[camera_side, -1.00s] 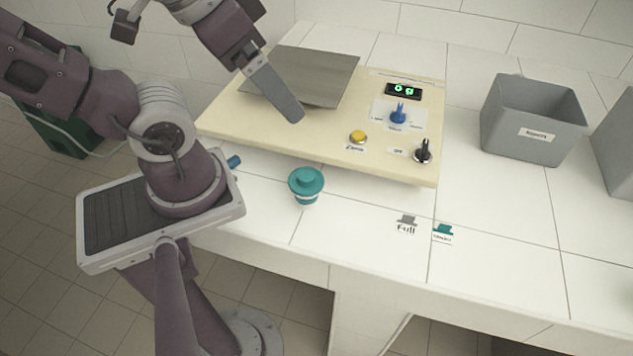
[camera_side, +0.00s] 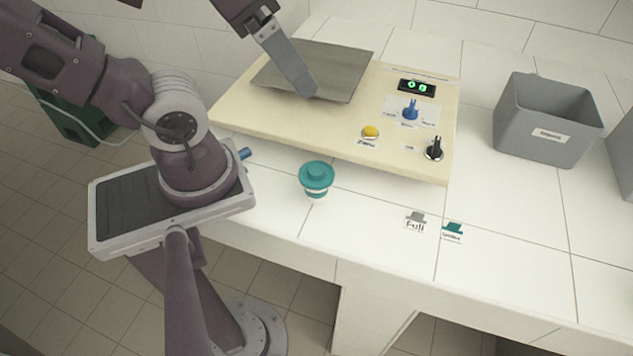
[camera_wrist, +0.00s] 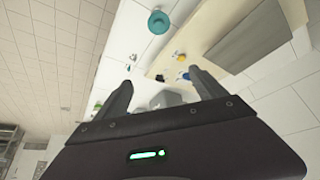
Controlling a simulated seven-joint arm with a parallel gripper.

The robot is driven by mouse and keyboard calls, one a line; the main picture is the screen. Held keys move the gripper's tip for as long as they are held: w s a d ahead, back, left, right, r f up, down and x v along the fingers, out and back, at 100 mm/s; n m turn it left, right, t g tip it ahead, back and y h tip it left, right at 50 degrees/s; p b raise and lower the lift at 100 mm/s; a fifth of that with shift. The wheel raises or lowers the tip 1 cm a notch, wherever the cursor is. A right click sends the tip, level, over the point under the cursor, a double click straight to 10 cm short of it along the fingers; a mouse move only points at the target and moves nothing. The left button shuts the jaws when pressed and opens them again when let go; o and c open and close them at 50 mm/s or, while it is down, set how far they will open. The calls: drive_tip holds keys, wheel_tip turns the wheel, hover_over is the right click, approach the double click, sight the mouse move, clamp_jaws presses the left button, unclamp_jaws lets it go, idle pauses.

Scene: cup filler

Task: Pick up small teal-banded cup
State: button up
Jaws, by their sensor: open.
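The small cup (camera_side: 316,179) has a wide teal lid and a teal band with white below. It stands upright on the white tiled counter, in front of the cream panel. It also shows in the wrist view as a teal disc (camera_wrist: 158,21) near the top edge. My gripper (camera_side: 312,90) hangs above the panel near the metal plate, up and back from the cup and apart from it. In the wrist view its two fingers (camera_wrist: 160,80) stand wide apart with nothing between them.
The cream panel (camera_side: 240,118) carries a metal plate (camera_side: 345,75), a green display (camera_side: 416,88), a blue knob (camera_side: 410,110), a yellow button (camera_side: 371,132) and a black knob (camera_side: 434,149). A grey bin (camera_side: 548,120) stands at right. Two markers, "Full" (camera_side: 415,222) and teal (camera_side: 452,232), lie on the counter.

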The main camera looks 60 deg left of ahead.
wheel_tip(320, 180, up, 2)
drive_tip(key=m, duration=0.1)
drive_tip(key=m+g+y, duration=0.3)
drive_tip(key=m+y, duration=0.9)
drive_tip(key=m, duration=0.8)
hover_over(317, 179)
drive_tip(key=d, duration=0.2)
drive_tip(key=shift+n, duration=0.4)
drive_tip(key=f, duration=2.6)
drive_tip(key=shift+s+a+f, duration=0.1)
drive_tip(key=shift+a+f, duration=0.1)
drive_tip(key=x, duration=0.5)
drive_tip(key=f+x, duration=0.1)
drive_tip(key=x, duration=0.1)
drive_tip(key=shift+d+f, duration=0.15)
drive_tip(key=shift+f, duration=0.05)
drive_tip(key=c, duration=1.5)
